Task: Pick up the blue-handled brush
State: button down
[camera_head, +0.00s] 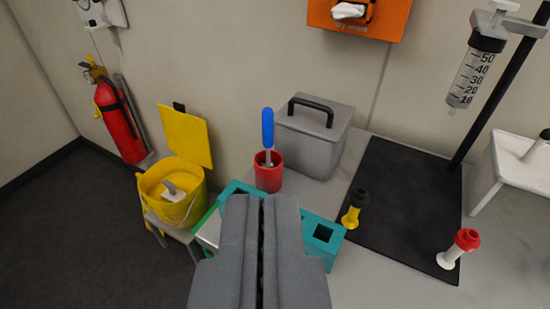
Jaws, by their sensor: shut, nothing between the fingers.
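The blue-handled brush (267,128) stands upright in a red cup (268,178), its blue handle up and its grey shaft going down into the cup. Its lower end is hidden inside the cup. The cup stands on the grey bench in front of a grey box. My gripper (265,200) points forward from the bottom middle of the view. Its two fingers are together with nothing between them. The fingertips appear just below the cup in the picture, apart from the brush.
A teal rack (323,235) lies partly hidden behind my gripper. The grey lidded box (314,139) stands behind the cup. A black mat (405,205), a yellow-and-black item (354,210) and a red-topped item (459,248) are right. A yellow bin (172,190) is left.

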aim_at(267, 113)
jog(key=z, duration=2.9)
jog(key=k, duration=1.1)
jog(key=u, duration=1.45)
jog(key=i, duration=0.7)
